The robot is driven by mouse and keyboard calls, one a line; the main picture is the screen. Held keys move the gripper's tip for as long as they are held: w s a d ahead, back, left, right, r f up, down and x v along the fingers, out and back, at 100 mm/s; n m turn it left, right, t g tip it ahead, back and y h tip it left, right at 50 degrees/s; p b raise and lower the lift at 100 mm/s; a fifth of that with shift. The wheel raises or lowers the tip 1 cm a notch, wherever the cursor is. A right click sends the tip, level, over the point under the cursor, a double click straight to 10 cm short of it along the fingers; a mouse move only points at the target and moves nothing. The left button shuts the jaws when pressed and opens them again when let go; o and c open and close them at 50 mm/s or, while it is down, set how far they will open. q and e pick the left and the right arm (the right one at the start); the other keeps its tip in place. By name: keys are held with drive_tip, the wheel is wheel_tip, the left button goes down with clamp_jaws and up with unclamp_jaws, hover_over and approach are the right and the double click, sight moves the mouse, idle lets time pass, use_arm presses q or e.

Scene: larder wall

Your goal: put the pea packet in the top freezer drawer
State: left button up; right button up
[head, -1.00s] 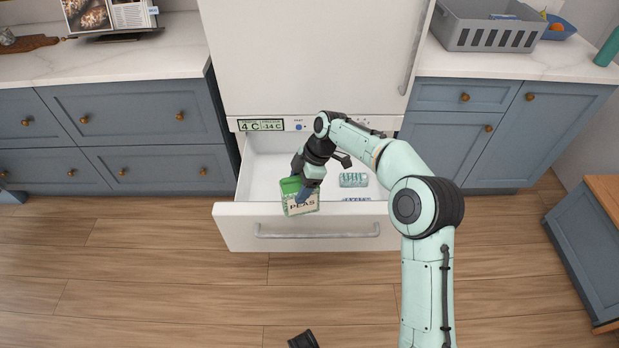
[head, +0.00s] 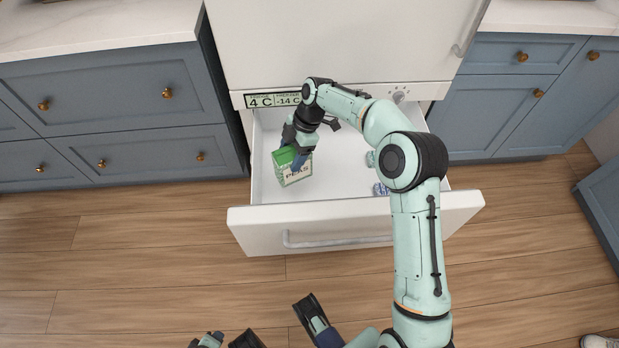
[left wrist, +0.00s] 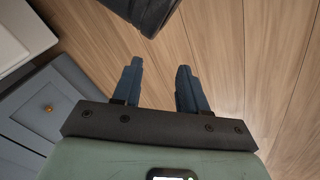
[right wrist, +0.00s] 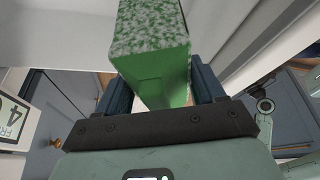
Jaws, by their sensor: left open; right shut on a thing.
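The pea packet (head: 297,174), a green and white box marked PEAS, is held by my right gripper (head: 295,150). It is slightly tilted, within the left part of the open white freezer drawer (head: 345,213), behind its front wall. I cannot tell whether its bottom touches the drawer floor. In the right wrist view the green packet (right wrist: 152,45) sits between the two fingers. My left gripper (left wrist: 157,88) is open and empty, above the wooden floor in the left wrist view.
A blue and white item (head: 380,189) lies in the drawer's right part, partly hidden by my arm. The fridge door (head: 340,40) is above, with a temperature display (head: 272,100). Blue cabinets (head: 120,110) flank it. The drawer's middle floor is bare.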

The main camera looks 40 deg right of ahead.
sight(294, 177)
use_arm(q)
drive_tip(key=s+a+f+g+b, duration=0.1)
drive_tip(key=s+f+g+b, duration=0.1)
drive_tip(key=s+f, duration=0.4)
drive_tip(key=shift+s+a+f+g+b, duration=0.15)
drive_tip(key=shift+s+f+g+b, duration=0.15)
drive_tip(key=shift+s+b, duration=0.4)
use_arm(e)
wheel_tip(294, 177, down, 17)
drive_tip(key=shift+f, duration=0.2)
use_arm(q)
drive_tip(key=shift+w, duration=0.15)
use_arm(e)
drive_tip(key=o, duration=1.5)
drive_tip(key=shift+c, duration=0.2)
use_arm(q)
drive_tip(key=w+r+t+p, duration=0.2)
drive_tip(key=w+r, duration=0.2)
drive_tip(key=w, duration=0.1)
drive_tip(key=shift+d, duration=0.35)
use_arm(e)
drive_tip(key=v, duration=1.2)
drive_tip(key=shift+a, duration=0.1)
